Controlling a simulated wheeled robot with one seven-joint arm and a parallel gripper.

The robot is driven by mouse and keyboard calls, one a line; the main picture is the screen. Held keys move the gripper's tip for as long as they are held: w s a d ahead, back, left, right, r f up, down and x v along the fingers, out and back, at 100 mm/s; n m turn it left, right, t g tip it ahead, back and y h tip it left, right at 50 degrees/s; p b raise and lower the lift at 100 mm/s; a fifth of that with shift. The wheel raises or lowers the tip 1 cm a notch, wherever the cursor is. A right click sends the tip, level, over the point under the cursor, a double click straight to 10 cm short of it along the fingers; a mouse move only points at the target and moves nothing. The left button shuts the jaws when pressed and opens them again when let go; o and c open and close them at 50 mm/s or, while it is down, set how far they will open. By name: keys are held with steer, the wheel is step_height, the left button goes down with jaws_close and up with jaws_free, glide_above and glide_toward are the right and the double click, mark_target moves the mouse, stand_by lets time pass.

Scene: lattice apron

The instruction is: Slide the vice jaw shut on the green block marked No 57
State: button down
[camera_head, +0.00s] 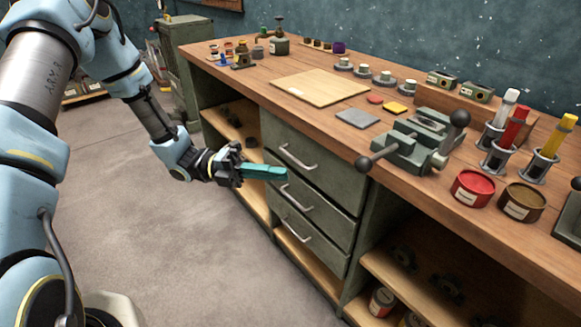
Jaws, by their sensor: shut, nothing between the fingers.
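The grey-green vice (408,148) stands near the front edge of the workbench, right of centre, with dark ball-ended handles at its left front and right back. Its jaws show at the top, but the gap between them is too small to judge. I cannot pick out a green block or a No 57 mark at the vice for certain. My gripper (285,173) has long teal fingers, shut and empty. It is in front of the drawers, below the bench top, well to the left of the vice and apart from it.
A wooden board (320,88), a grey plate (357,118) and a yellow piece (395,107) lie left of the vice. A red tin (472,188), a brown tin (522,202) and upright tubes in holders stand on its right. The floor (190,250) before the bench is clear.

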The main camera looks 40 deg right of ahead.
steer(key=w+d+p+x, duration=0.1)
steer(key=p+x, duration=0.3)
steer(key=x, duration=0.8)
steer(key=shift+d+r, duration=0.2)
steer(key=shift+d, duration=0.55)
steer(key=d, duration=0.3)
steer(key=shift+d, duration=0.3)
